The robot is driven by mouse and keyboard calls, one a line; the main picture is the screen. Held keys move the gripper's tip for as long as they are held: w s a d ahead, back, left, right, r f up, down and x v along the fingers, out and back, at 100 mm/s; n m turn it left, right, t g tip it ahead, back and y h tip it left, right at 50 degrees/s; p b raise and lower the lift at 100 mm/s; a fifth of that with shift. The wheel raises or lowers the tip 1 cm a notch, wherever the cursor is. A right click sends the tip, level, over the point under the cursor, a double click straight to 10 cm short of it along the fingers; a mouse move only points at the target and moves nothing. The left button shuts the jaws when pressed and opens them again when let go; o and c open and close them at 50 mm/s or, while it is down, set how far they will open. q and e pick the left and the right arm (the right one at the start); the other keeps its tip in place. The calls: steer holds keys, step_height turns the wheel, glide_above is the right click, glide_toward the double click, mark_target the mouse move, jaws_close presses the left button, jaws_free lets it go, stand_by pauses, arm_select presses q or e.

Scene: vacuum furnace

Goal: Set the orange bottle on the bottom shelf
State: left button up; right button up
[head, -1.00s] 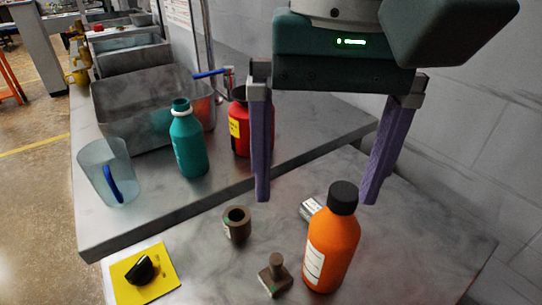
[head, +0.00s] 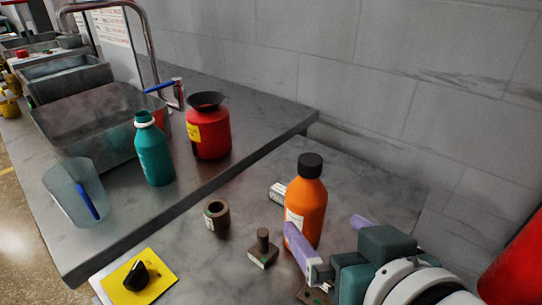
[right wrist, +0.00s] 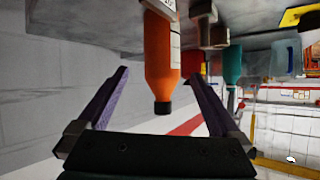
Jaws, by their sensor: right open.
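The orange bottle (head: 306,212) with a black cap stands upright on the grey bench. My right gripper (head: 322,222) is open, low and level at its right front, with purple fingers pointing towards it. One finger overlaps the bottle's lower part in the head view. In the right wrist view, which appears upside down, the bottle (right wrist: 161,55) shows beyond the open fingers (right wrist: 158,75), lined up with the gap. I cannot tell whether it is between them. The bottom shelf is not recognisable in either view. My left gripper is not in view.
A brown ring (head: 217,215), a brown stamp-like piece (head: 263,249) and a small whitish block (head: 278,192) lie near the bottle. A yellow pad (head: 138,283) is at front left. On the adjoining bench stand a red jar (head: 208,135), teal bottle (head: 155,155) and clear beaker (head: 76,194).

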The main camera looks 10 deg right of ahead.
mark_target(313, 222)
steer(key=shift+s+a+f+n+t, duration=0.1)
steer(key=shift+s+f+n+t, duration=0.35)
steer(key=shift+s, duration=0.35)
steer(key=shift+w+f, duration=0.2)
steer(key=x, duration=0.3)
steer(key=shift+w+b, duration=0.3)
steer(key=shift+b, duration=0.1)
steer(key=b+x, duration=0.1)
steer(key=x, duration=0.4)
steer(key=shift+w+a, duration=0.1)
steer(key=shift+w, duration=0.35)
steer(key=c, duration=0.8)
steer(key=shift+r, duration=0.1)
jaws_close()
